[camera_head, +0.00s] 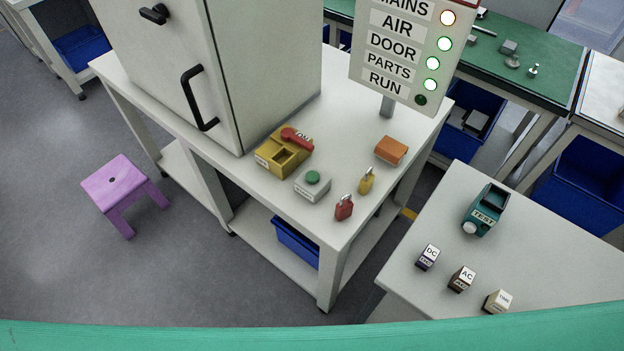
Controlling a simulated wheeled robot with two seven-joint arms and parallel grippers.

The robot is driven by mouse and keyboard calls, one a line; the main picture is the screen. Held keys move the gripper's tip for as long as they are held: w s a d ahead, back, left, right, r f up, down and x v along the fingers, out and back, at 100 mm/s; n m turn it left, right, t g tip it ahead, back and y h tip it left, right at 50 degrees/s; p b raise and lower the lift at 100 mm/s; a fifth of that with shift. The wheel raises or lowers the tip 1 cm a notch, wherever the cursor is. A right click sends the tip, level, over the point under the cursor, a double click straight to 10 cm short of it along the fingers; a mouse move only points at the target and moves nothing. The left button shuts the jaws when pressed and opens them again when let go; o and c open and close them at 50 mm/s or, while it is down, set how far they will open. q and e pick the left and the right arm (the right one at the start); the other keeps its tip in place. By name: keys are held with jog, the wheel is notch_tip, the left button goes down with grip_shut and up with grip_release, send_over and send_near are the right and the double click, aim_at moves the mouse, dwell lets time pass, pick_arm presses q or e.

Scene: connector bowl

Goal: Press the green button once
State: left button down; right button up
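The green button (313,177) is a round dark-green cap on a small light-grey box (312,188) with a label on its front. The box stands on the white table (262,190), in front of a tall grey cabinet. Neither of my grippers shows in the head view, so nothing of mine is seen near the button.
Around the button are a yellow box with a red handle (284,150), a red padlock (344,207), a yellow padlock (366,180) and an orange block (391,150). A sign with lamps (405,50) stands behind. A purple stool (122,185) is on the floor.

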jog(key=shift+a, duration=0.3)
